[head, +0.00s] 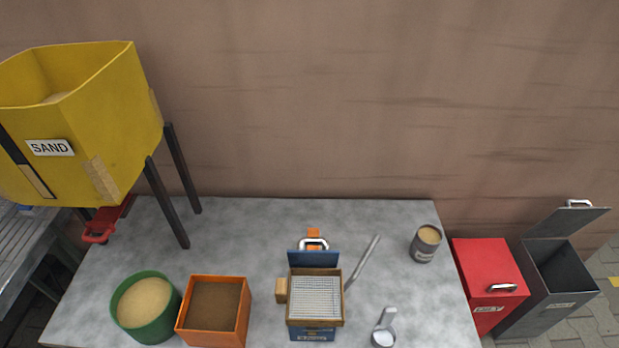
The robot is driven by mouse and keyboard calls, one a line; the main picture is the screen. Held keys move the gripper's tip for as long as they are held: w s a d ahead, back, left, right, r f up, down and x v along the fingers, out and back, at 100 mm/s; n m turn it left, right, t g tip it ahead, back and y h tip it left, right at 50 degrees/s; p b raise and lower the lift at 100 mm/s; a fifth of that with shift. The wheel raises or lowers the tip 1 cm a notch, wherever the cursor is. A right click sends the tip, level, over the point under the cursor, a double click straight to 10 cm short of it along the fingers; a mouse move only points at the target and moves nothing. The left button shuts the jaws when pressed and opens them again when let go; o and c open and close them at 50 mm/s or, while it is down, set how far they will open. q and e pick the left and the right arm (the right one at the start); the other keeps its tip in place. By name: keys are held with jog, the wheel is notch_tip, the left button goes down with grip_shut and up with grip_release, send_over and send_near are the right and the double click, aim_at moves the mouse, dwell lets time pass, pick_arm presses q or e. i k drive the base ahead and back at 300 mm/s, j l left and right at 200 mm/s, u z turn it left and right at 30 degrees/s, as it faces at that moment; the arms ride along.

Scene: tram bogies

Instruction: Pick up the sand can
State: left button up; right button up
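A small grey can (424,252) with a tan, sand-coloured top and a label too small to read stands upright at the right back of the grey table. A round green container (170,322) filled with tan sand stands at the front left of the same table. No label in view names either one as the sand can. Neither of my grippers is in view, and nothing is seen touching the can.
A yellow hopper (125,150) labelled SAND stands on dark legs at the left. An orange box (213,337), a blue box with a grate (315,298), a slanted rod (362,263) and a metal scoop (384,335) occupy the table (240,235). Red (485,262) and grey (548,300) bins stand right.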

aim_at(427, 241)
jog(key=k+j+z, duration=0.1)
jog(key=j+z, duration=0.15)
jog(key=j, duration=0.15)
jog(key=k+j+z, duration=0.25)
jog(key=j+z, duration=0.25)
jog(key=j, duration=0.2)
jog(key=k+j+z, duration=0.25)
